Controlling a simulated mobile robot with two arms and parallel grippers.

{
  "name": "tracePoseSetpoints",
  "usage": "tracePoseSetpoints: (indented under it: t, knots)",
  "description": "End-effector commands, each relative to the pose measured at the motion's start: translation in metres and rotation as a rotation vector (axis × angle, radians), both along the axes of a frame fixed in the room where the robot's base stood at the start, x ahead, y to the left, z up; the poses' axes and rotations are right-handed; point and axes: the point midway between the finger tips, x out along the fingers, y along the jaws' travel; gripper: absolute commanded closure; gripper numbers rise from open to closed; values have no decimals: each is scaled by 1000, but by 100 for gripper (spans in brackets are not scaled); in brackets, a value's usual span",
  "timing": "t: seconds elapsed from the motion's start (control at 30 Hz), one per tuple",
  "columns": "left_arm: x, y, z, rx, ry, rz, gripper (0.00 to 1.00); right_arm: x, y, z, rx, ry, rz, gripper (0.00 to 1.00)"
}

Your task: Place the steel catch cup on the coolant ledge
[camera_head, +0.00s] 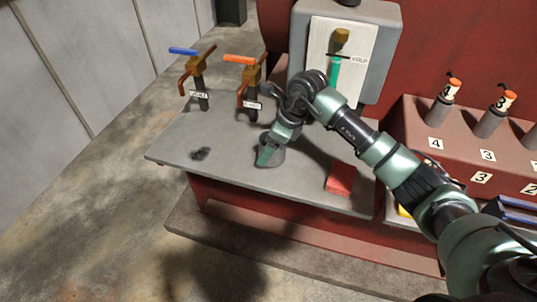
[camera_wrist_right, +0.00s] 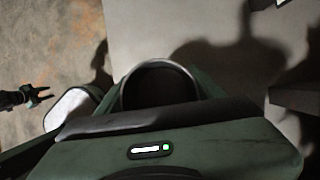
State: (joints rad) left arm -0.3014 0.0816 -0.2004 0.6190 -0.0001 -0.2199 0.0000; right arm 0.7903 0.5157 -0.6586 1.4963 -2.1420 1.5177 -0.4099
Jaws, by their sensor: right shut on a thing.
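The steel catch cup (camera_head: 274,158) is a small grey round cup at my right gripper (camera_head: 268,154), mostly hidden by it in the head view. In the right wrist view the cup's dark round mouth (camera_wrist_right: 158,82) shows just beyond the gripper body, and the gripper is shut on it. The grey coolant ledge (camera_head: 225,142) lies beneath. I cannot tell whether the cup touches it. A small dark gripper, apparently my left gripper (camera_wrist_right: 38,96), shows at the left of the right wrist view with its fingers apart and empty.
A blue-handled tap (camera_head: 196,68) and an orange-handled tap (camera_head: 249,76) stand at the ledge's back. A gauge panel marked COLD (camera_head: 340,55) is behind my right arm. A red block (camera_head: 340,180) lies on the ledge right of the cup. The ledge's left part is mostly clear, with a small dark patch (camera_head: 201,153).

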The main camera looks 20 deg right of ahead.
Motion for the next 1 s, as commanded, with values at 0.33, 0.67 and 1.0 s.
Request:
tracePoseSetpoints:
  t: [0.33,0.67,1.0]
  knots:
    - [0,-4,6,-4,1,0,64,0,0,-38,1,-1,0,77]
    - [0,-3,2,-4,0,0,64,0,0,-41,1,1,0,25]
    - [1,-3,3,-3,-2,2,64,0,0,-40,0,1,0,11]
